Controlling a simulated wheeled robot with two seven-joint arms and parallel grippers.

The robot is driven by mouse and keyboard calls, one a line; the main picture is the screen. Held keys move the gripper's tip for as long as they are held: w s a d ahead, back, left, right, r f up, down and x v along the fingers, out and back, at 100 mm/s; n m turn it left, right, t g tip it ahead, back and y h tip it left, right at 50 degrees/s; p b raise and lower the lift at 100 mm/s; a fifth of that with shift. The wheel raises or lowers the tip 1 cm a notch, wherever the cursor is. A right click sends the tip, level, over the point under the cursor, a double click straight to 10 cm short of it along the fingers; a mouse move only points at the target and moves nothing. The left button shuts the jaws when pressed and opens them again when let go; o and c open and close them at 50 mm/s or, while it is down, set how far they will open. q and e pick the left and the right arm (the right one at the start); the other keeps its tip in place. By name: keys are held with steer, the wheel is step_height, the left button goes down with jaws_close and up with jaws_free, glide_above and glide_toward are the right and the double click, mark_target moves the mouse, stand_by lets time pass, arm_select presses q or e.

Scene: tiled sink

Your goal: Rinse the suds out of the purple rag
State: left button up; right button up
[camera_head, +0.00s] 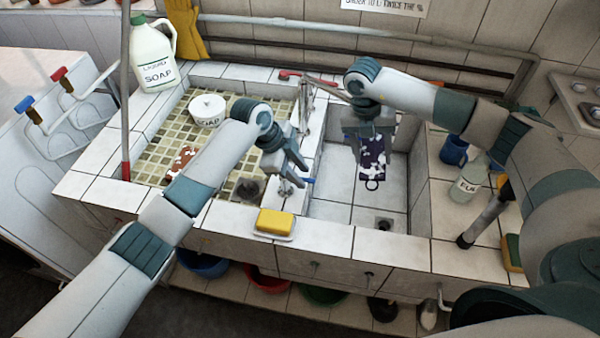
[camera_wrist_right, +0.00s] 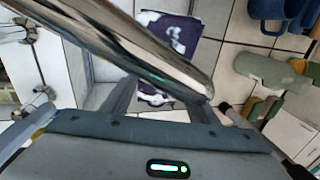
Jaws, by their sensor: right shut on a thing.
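The right wrist view also shows the rag (camera_wrist_right: 182,34), partly hidden by the metal spout (camera_wrist_right: 135,45). My right gripper is shut on the rag. My left gripper (camera_head: 300,175) has its fingers apart, near the blue tap handle (camera_head: 308,180) on the divider. A red tap handle (camera_head: 290,75) is at the back. I see no running water.
The left basin (camera_head: 222,160) holds a white soap tub (camera_head: 208,109) and a brown sudsy rag (camera_head: 182,163). A yellow sponge (camera_head: 275,222) lies on the front edge.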

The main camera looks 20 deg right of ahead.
arm_select(q)
steer(key=shift+d+f, duration=0.1)
steer(key=shift+f, duration=0.1)
jaws_close()
steer(key=shift+s, duration=0.1)
steer(key=shift+s+a+m+g, duration=0.25)
steer(key=shift+m+g, duration=0.1)
steer(key=shift+m, duration=0.5)
steer(key=shift+s+a+m+g, duration=0.1)
steer(key=shift+a+m+g, duration=0.2)
steer(key=shift+m, duration=0.55)
jaws_free()
steer(key=shift+r, duration=0.1)
